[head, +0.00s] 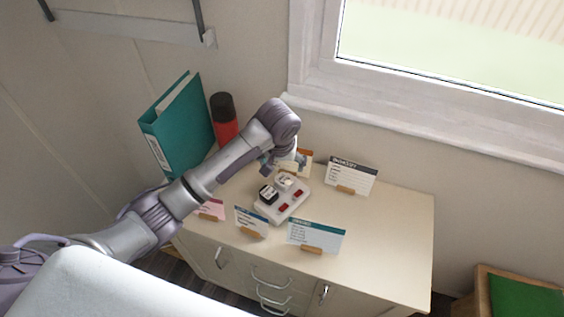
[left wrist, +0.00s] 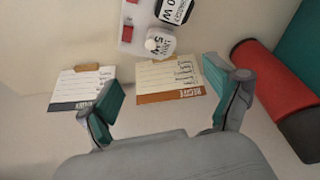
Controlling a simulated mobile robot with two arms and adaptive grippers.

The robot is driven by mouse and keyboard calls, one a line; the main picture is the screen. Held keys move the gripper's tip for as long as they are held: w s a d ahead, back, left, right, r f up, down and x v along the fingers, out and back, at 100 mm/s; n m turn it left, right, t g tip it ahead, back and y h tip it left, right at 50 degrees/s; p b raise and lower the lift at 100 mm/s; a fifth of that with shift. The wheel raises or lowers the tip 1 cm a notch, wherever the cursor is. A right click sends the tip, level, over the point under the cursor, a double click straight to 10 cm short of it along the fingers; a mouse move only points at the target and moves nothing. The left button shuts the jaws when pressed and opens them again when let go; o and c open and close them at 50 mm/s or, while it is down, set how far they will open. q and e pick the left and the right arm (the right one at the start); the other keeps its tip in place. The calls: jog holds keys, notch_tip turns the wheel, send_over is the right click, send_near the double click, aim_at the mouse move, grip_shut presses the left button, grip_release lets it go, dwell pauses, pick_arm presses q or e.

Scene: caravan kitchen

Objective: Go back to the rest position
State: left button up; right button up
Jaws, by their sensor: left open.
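My left arm reaches in from the left in the head view, and its gripper (head: 268,163) is above the back part of the cabinet top, mostly hidden by the wrist. In the left wrist view the two fingers of my left gripper (left wrist: 168,98) are spread apart with nothing between them. The tray also shows at the top of the left wrist view (left wrist: 131,35). My right gripper is not in view.
The cabinet top (head: 385,235) carries several cards in wooden holders, such as the teal-edged one (head: 316,236) and a dark-edged one (head: 350,176). A teal binder (head: 178,125) and a red bottle (head: 225,122) stand at the back left. The cabinet's right part is clear.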

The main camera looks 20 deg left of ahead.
pick_arm(q)
jog(key=shift+r, duration=0.15)
jog(key=s+d+f+m+h, duration=0.1)
jog(key=s+d+f, duration=0.15)
jog(key=s, duration=0.45)
jog(key=s+d+f+m+h, duration=0.1)
jog(key=s+f+m, duration=0.15)
jog(key=s, duration=0.55)
jog(key=s+a+y, duration=0.1)
jog(key=s+a, duration=0.3)
jog(key=s, duration=0.4)
jog(key=s+a, duration=0.4)
jog(key=s, duration=0.3)
notch_tip(320, 180, down, 28)
jog(key=s+r+g+b, duration=0.1)
jog(key=b, duration=0.2)
jog(key=s+a+f+g+b, duration=0.1)
jog(key=s+a+f+b, duration=0.1)
jog(key=s+f, duration=1.5)
notch_tip(320, 180, down, 3)
jog(key=shift+a+r+m, duration=0.15)
jog(key=shift+a+m, duration=0.05)
jog(key=shift+m, duration=0.15)
